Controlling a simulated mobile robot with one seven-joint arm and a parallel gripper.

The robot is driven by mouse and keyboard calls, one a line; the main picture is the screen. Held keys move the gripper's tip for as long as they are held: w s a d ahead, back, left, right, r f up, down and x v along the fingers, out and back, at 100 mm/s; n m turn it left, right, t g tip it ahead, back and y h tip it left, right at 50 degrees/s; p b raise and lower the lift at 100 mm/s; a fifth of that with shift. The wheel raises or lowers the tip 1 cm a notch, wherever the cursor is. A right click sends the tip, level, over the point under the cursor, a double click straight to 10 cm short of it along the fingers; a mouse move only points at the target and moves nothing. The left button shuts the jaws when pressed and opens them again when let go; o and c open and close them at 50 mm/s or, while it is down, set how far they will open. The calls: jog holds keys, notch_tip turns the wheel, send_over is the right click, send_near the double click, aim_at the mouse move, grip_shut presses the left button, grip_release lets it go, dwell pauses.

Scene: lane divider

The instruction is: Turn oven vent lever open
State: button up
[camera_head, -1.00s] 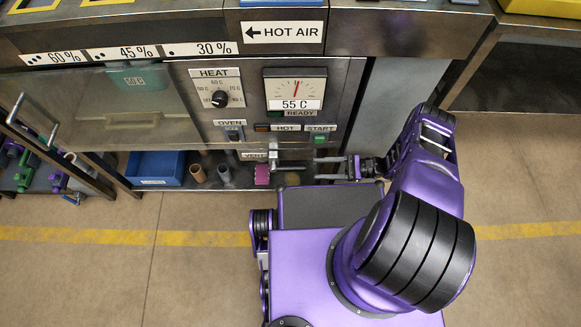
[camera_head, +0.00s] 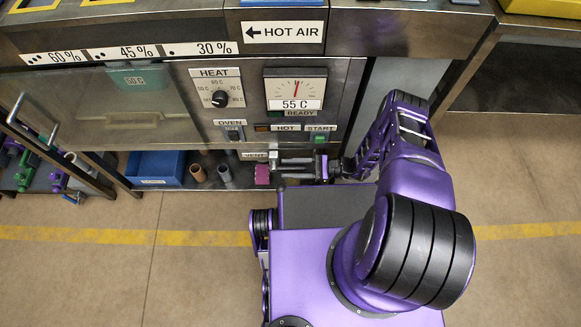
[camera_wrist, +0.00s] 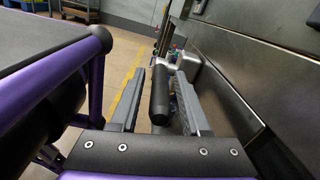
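The vent lever shows in the head view as a silver hub (camera_head: 273,158) beside the VENT label, low on the oven's front panel (camera_head: 345,95). Its dark handle (camera_wrist: 160,97) shows in the wrist view, between my gripper's two fingers. My gripper (camera_head: 281,169) is open, with its fingers pointing left, around the lever handle. In the wrist view my gripper (camera_wrist: 160,75) has a gap between each grey finger and the handle. The fingers hide most of the handle in the head view.
A heat knob (camera_head: 220,98), a 55 C gauge (camera_head: 295,88) and a green start button (camera_head: 319,138) sit above the lever. A pink cylinder (camera_head: 262,175) is just below left. A blue bin (camera_head: 157,167) stands farther left. Floor is clear at the right.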

grip_shut()
dwell(1.2)
